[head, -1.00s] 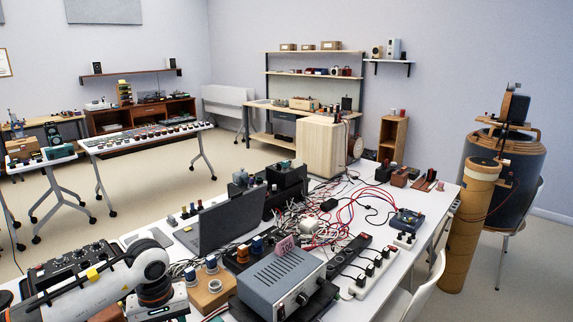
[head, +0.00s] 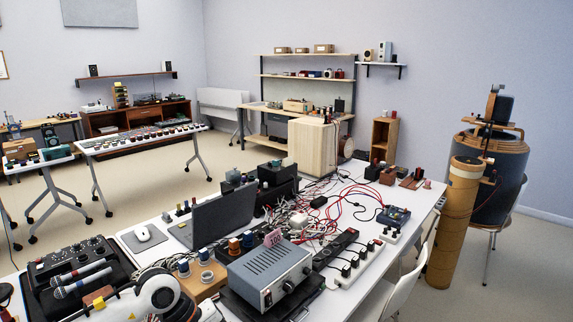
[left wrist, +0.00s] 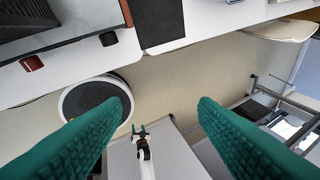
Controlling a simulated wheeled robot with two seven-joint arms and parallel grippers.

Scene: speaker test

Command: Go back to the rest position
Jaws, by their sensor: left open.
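My left gripper (left wrist: 165,118) shows in the left wrist view as two teal ridged fingers spread wide. Nothing is between them, and the floor and grey surfaces show beyond. In the head view, part of my white arm (head: 155,297) with a black ring is at the bottom left, low over the near table corner; its gripper is out of that view.
The white table (head: 345,285) is crowded with a laptop (head: 222,215), a grey metal box (head: 270,270), a power strip (head: 360,262) and tangled cables. A black mixer (head: 75,258) with microphones lies beside my arm. A white chair (head: 412,275) stands at the table's right side.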

